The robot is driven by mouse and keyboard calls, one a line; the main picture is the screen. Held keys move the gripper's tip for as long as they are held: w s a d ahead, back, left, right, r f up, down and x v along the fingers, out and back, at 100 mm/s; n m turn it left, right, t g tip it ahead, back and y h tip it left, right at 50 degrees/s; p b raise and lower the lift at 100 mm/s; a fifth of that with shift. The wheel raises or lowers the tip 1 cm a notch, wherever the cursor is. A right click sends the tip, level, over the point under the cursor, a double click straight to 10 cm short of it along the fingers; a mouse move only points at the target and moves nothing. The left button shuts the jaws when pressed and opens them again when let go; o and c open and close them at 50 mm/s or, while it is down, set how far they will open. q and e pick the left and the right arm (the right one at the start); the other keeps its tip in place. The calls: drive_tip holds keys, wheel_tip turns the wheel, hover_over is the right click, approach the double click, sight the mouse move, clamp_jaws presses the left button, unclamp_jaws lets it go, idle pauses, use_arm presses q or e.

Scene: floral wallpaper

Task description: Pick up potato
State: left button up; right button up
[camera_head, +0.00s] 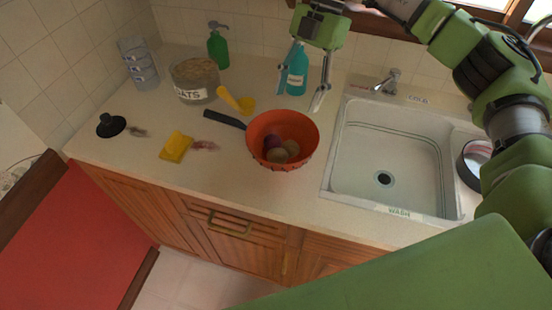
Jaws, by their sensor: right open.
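An orange-red colander (259,125) with a dark handle stands on the counter left of the sink. Inside it lie a few round items: a tan one that looks like a potato (277,155), another pale one (291,147) and a purple one (272,141). I cannot tell for sure which is the potato. My right gripper (304,80) is open and empty, fingers pointing down, above and behind the colander, in front of the teal bottle. My left gripper is not in view.
A sink (386,150) lies to the right. Behind the colander stand a teal bottle (297,78), a green pump bottle (217,50) and an oats jar (193,77).

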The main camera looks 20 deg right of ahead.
wheel_tip(320, 180, down, 3)
drive_tip(key=b, duration=0.2)
drive_tip(key=p, duration=0.2)
hover_over(279, 150)
drive_tip(key=w+d, duration=0.1)
drive_tip(key=d, duration=0.1)
wheel_tip(279, 150, down, 7)
drive_tip(key=shift+d+f, duration=0.1)
drive_tip(key=shift+d, duration=0.05)
drive_tip(key=shift+s+f, duration=0.1)
drive_tip(key=shift+f, duration=0.3)
drive_tip(key=shift+s+a+f+p, duration=0.1)
drive_tip(key=shift+a+f+p, duration=0.2)
drive_tip(key=shift+a+f, duration=0.1)
drive_tip(key=p+x, duration=0.1)
drive_tip(key=x, duration=0.2)
drive_tip(key=shift+a+f, duration=0.15)
drive_tip(key=shift+f, duration=0.15)
drive_tip(key=shift+s+a+f, duration=0.1)
drive_tip(key=shift+s+f, duration=0.05)
drive_tip(key=shift+f, duration=0.3)
drive_tip(key=c, duration=0.8)
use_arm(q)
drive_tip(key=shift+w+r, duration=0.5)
use_arm(e)
drive_tip(key=c, duration=0.4)
